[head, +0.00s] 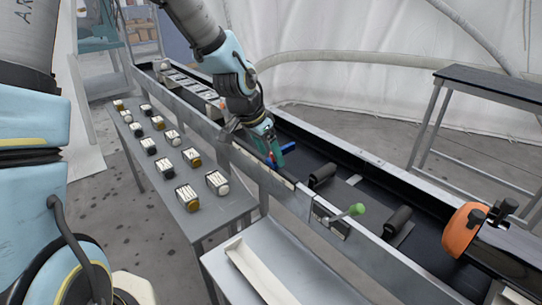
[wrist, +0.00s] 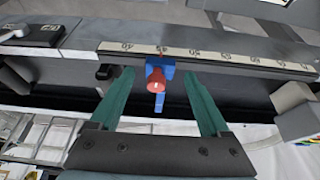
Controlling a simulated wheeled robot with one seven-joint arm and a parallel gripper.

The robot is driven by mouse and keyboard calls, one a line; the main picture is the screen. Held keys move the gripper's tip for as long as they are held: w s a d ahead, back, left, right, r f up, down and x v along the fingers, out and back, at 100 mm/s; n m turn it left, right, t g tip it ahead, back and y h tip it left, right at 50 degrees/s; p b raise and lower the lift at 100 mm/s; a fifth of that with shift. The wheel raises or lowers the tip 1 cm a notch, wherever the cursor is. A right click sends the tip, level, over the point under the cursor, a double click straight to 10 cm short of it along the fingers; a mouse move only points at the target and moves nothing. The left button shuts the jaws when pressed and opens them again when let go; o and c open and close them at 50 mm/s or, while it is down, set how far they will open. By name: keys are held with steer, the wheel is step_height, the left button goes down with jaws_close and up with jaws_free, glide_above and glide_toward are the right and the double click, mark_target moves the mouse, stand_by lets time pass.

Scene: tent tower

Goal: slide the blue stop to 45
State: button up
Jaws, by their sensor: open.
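The blue stop (wrist: 168,68) has a red knob (wrist: 157,84) facing my wrist camera and a blue bar hanging below it. It sits on the rail's white number scale (wrist: 215,56), its top close to the 45 mark, as far as the small print can be read. My gripper (wrist: 160,90) is open, with one green finger on each side of the stop. A gap shows on both sides, so neither finger seems to touch it. In the head view my gripper (head: 275,155) is over the dark channel, and part of the blue stop (head: 287,147) shows beside it.
A lever with a green knob (head: 356,210) and dark rollers (head: 323,176) are further along the rail to the right. An orange guard (head: 464,229) is at the far right. A grey table (head: 200,221) with several small blocks stands at the left.

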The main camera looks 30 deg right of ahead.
steer(key=v, duration=0.9)
steer(key=shift+r, duration=0.15)
steer(key=a+f+n+y, duration=0.1)
steer(key=a+n, duration=0.6)
steer(key=a, duration=0.9)
steer(key=a+f+n+y, duration=0.2)
steer(key=a+n, duration=0.5)
steer(key=a, duration=1)
steer(key=shift+n+t+y, duration=0.4)
steer(key=shift+y, duration=0.3)
